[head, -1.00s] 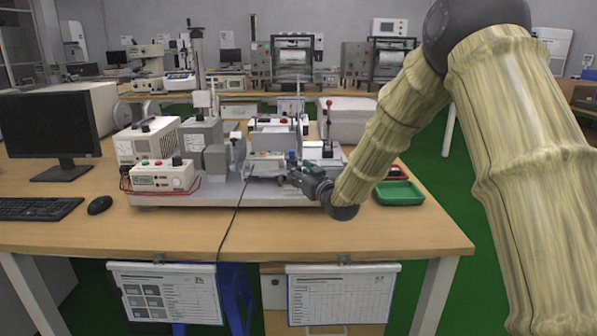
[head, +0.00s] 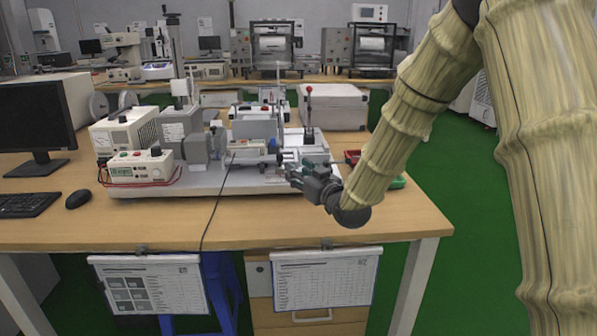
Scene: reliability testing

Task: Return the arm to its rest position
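My gripper (head: 296,172) is at the end of my arm, which comes down from the upper right in the head view. The gripper points left, over the front right part of the test rig (head: 225,183) on the wooden table (head: 150,232). The fingers are small and dark against the rig. I cannot tell whether they are apart or closed, or whether they touch the rig.
A monitor (head: 35,117), keyboard (head: 25,205) and mouse (head: 78,199) are on the left. A red-topped lever (head: 308,100) stands upright on the rig. A white box (head: 333,103) sits behind it. Clipboards (head: 325,280) hang below the front edge.

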